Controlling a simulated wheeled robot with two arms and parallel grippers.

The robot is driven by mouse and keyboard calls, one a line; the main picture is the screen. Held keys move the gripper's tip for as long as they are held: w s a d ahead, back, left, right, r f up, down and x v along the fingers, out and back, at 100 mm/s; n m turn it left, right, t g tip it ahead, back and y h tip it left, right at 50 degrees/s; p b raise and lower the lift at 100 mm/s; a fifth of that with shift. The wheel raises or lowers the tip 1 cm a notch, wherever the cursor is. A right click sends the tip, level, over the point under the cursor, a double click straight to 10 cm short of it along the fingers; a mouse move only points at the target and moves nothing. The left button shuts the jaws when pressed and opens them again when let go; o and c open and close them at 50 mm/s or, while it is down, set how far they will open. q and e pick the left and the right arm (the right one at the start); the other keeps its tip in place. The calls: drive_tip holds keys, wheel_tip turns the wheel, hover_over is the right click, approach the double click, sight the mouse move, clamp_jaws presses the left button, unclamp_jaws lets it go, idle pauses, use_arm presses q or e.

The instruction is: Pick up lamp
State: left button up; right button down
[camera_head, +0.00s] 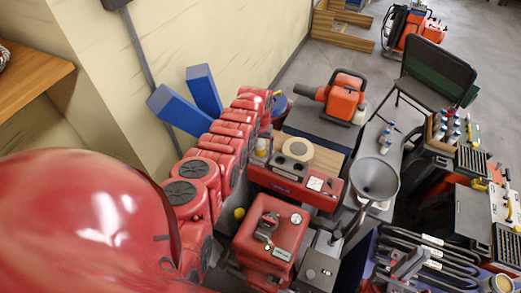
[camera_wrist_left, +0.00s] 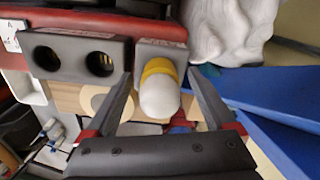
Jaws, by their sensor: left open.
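The lamp, a white rounded dome with a yellow band (camera_wrist_left: 158,88), shows in the left wrist view in front of a grey box (camera_wrist_left: 161,54). My left gripper (camera_wrist_left: 160,92) is open, with one dark finger on each side of the lamp. Gaps show between the fingers and the lamp, so they do not seem to touch it. In the head view a small yellow and white shape (camera_head: 262,148), probably the lamp, stands beside the red bench unit (camera_head: 290,187). I cannot make out my left fingertips there. I cannot clearly pick out my right gripper.
A grey block with two round holes (camera_wrist_left: 80,56) stands beside the lamp's box. Blue beams (camera_head: 180,110) are close by, also at the right in the left wrist view (camera_wrist_left: 270,95). A grey funnel (camera_head: 374,178) and red machine (camera_head: 272,235) crowd the front.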

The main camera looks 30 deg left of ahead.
use_arm(q)
clamp_jaws()
idle(0.5)
drive_tip(key=shift+r, duration=0.1)
